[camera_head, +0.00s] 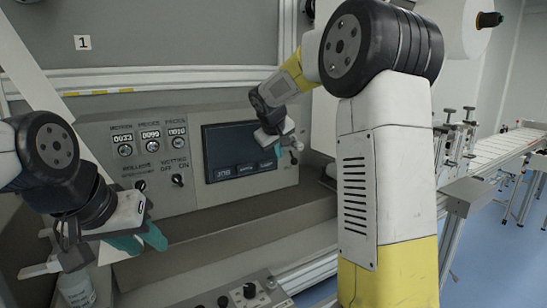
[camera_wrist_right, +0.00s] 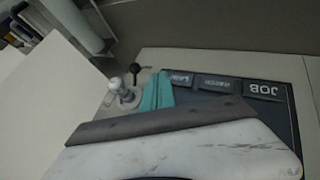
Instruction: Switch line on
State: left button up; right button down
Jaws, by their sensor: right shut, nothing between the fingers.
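The grey control panel (camera_head: 188,205) carries a dark screen (camera_head: 222,145) with buttons along its bottom, including JOB. Left of the screen are several round dials and a black switch (camera_head: 178,180) under OFF and ON labels. My right gripper (camera_head: 285,143) is shut and empty at the screen's right edge. A small dark lever (camera_head: 294,157) shows just below its fingertips. In the wrist view, a black-knobbed lever (camera_wrist_right: 135,69) and a pale knob (camera_wrist_right: 116,86) stand near the teal fingers (camera_wrist_right: 157,92); contact is unclear. My left gripper (camera_head: 138,240) hangs before the panel's left side.
A lower box with black knobs (camera_head: 247,290) sits at the front. A pale container (camera_head: 76,291) is below my left gripper. A conveyor (camera_head: 500,145) runs along the right, and a white roll (camera_head: 457,25) hangs above.

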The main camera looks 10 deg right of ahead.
jog(key=w+d+f, duration=0.5)
jog(key=w+f, duration=0.1)
jog(key=w, duration=0.1)
jog(key=shift+w+d, duration=0.2)
jog(key=shift+w, duration=0.05)
jog(key=shift+f, duration=0.2)
